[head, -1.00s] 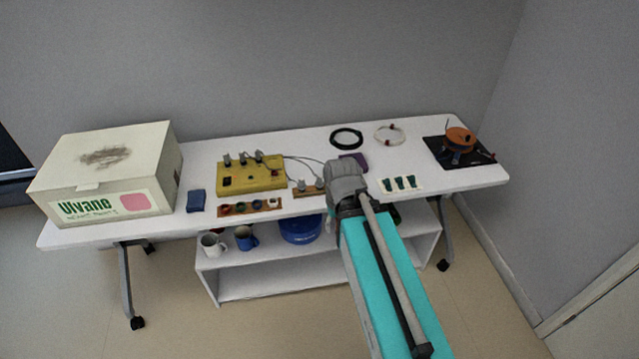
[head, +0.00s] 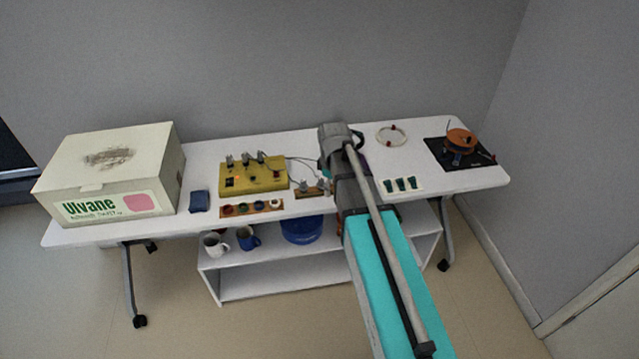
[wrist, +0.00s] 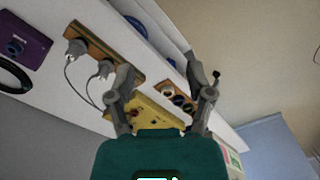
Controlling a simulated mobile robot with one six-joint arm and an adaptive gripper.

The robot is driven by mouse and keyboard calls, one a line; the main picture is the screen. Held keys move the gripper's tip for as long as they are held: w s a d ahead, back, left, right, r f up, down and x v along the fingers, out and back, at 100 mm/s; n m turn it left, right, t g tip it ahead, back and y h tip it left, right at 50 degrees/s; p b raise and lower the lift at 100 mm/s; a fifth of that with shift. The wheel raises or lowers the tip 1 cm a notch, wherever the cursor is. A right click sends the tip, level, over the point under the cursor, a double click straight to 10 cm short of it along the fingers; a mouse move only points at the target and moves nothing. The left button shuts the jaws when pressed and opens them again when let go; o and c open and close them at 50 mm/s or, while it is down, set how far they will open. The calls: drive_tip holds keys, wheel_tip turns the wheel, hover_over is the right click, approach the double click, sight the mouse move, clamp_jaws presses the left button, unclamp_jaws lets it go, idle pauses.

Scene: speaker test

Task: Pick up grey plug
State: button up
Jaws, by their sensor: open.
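Two grey plugs show in the wrist view, one (wrist: 75,47) at the left end of a wooden strip (wrist: 95,36) and one (wrist: 105,68) farther along it. Grey cables run from them toward a yellow box (wrist: 158,111). In the head view one plug (head: 304,186) shows on the strip, left of my arm, which hides part of that area. More grey plugs (head: 245,159) stand on top of the yellow box (head: 236,179). My gripper (wrist: 168,78) is open and empty, its fingers spread in front of the table; the right-hand plug appears just left of its left finger.
A wooden strip with round coloured sockets (head: 267,206) lies at the table's front edge. A large carton (head: 85,185), dark blue block (head: 199,201), teal pieces on a card (head: 401,184), cable ring (head: 391,135) and orange reel (head: 460,139) stand around. Mugs (head: 247,238) sit on the shelf below.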

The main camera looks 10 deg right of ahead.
sight(321, 178)
drive_tip(key=w+r+n+p, duration=0.1)
drive_tip(key=w+n, duration=1)
drive_tip(key=w, duration=0.4)
drive_tip(key=shift+w+d+r+n, duration=0.15)
drive_tip(key=shift+w+r+n, duration=0.15)
drive_tip(key=shift+n, duration=0.1)
drive_tip(key=shift+f, duration=0.15)
wheel_tip(321, 178, down, 8)
drive_tip(key=b, duration=0.8)
drive_tip(key=shift+s+f, duration=0.1)
drive_tip(key=shift+f, duration=0.05)
drive_tip(key=shift+f, duration=0.1)
drive_tip(key=shift+s+a+f+b, duration=0.1)
drive_tip(key=shift+a+f+b, duration=0.05)
drive_tip(key=shift+f+b, duration=1.2)
drive_tip(key=shift+a+f+b, duration=0.1)
drive_tip(key=shift+f+b, duration=1.1)
drive_tip(key=shift+b, duration=0.15)
